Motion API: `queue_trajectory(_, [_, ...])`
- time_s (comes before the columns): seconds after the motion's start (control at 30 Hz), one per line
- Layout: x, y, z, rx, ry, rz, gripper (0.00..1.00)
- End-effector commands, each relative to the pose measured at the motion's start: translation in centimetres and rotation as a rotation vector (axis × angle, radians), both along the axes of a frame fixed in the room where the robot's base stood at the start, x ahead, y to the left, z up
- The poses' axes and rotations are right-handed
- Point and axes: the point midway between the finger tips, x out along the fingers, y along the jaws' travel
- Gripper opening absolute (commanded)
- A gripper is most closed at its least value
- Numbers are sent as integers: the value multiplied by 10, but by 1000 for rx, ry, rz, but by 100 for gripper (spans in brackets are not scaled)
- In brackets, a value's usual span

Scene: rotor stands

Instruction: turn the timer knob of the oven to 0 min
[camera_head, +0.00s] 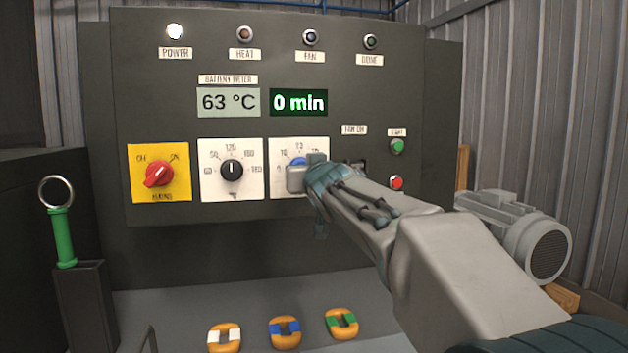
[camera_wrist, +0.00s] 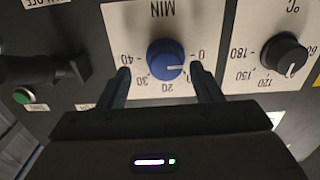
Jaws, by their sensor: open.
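The oven's blue timer knob (camera_wrist: 165,60) sits on a white dial plate marked MIN, which appears upside down in the wrist view. Its white pointer faces right, close to the 0 mark. In the head view, only part of the blue knob (camera_head: 298,161) shows behind my gripper (camera_head: 300,180). The green timer display (camera_head: 298,102) reads 0 min. In the wrist view my gripper (camera_wrist: 163,78) is open, with one finger on each side of the knob. A gap shows between the fingers and the knob, so I see no grip on it.
The black temperature knob (camera_head: 232,170) is left of the timer, and the red mains switch (camera_head: 159,174) is farther left. Green (camera_head: 398,146) and red (camera_head: 396,182) buttons are to the right. The temperature display (camera_head: 228,102) reads 63 °C. The power lamp (camera_head: 175,32) is lit.

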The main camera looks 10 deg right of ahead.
Motion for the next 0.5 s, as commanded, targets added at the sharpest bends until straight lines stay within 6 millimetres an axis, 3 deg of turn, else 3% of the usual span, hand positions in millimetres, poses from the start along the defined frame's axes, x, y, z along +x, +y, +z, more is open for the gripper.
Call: queue_trajectory(0.5, [-91, 6, 0, 0, -2, 11, 59])
